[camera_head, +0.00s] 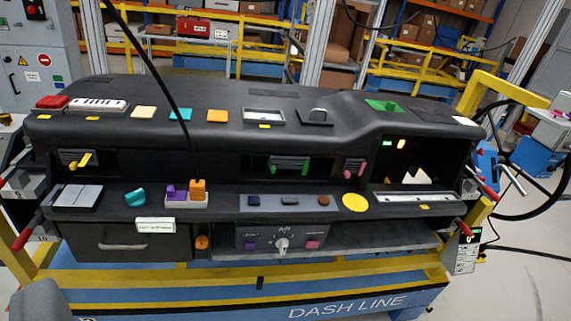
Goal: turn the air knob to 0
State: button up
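The air knob (282,244) is a small whitish-grey knob on a dark control panel (262,236), low in the middle of the dashboard. Small lettering that looks like "AIR" sits just above it. Its dial marks are too small to read, so I cannot tell which setting it points to. A purple button (250,246) is to its left and a pink button (313,245) to its right. Nothing touches the knob. No gripper fingers show in this view.
The black dashboard (225,160) rests on a yellow-and-blue stand (245,292). An orange round knob (201,242) and a drawer (125,243) are left of the panel. A shelf ledge with a yellow disc (355,203) is above. Thin black cable crosses the upper left.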

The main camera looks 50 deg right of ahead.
aim_at(282, 244)
jog(key=z, duration=1.4)
